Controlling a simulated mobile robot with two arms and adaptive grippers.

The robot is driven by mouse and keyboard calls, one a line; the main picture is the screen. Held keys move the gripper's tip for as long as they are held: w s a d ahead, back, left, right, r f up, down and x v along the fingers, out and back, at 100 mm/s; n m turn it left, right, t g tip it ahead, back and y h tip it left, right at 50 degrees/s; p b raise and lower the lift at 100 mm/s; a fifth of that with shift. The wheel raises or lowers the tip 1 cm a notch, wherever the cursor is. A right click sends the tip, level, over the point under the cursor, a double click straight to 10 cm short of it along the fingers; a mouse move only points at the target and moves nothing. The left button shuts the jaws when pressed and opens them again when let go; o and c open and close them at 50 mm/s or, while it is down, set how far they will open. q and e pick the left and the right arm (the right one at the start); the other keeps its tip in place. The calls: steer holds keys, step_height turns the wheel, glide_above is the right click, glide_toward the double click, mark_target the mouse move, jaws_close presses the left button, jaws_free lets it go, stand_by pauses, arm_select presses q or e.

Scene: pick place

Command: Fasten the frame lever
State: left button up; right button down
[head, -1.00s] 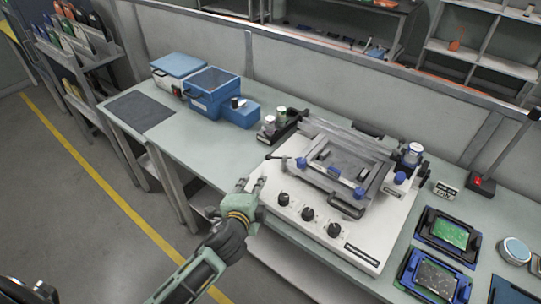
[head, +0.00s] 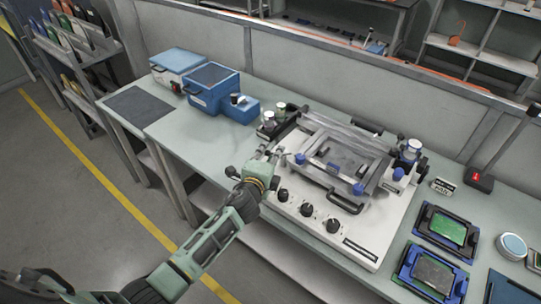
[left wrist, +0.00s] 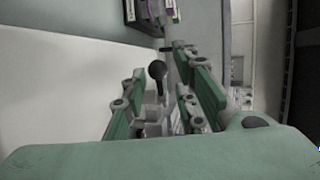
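The stencil-printer-like machine (head: 345,232) stands on the bench with its grey frame (head: 345,160) lying over its bed. The frame lever, a thin rod with a black ball knob (left wrist: 157,70), shows between the fingers in the left wrist view. In the head view my left gripper (head: 268,157) is at the machine's left edge, beside the frame, and mostly hides the lever. Its fingers are open in the left wrist view (left wrist: 165,100), one on each side of the knob. I cannot tell whether they touch it. My right gripper is not in view.
Blue boxes (head: 212,88) stand at the back left of the bench. Green boards in holders (head: 445,228), a round tin (head: 512,246) and a small box with a red top (head: 479,181) lie at the right. Black knobs (head: 307,209) line the machine's front.

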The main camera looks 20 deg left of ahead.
arm_select(q)
steer(key=shift+c, duration=0.4)
jaws_close()
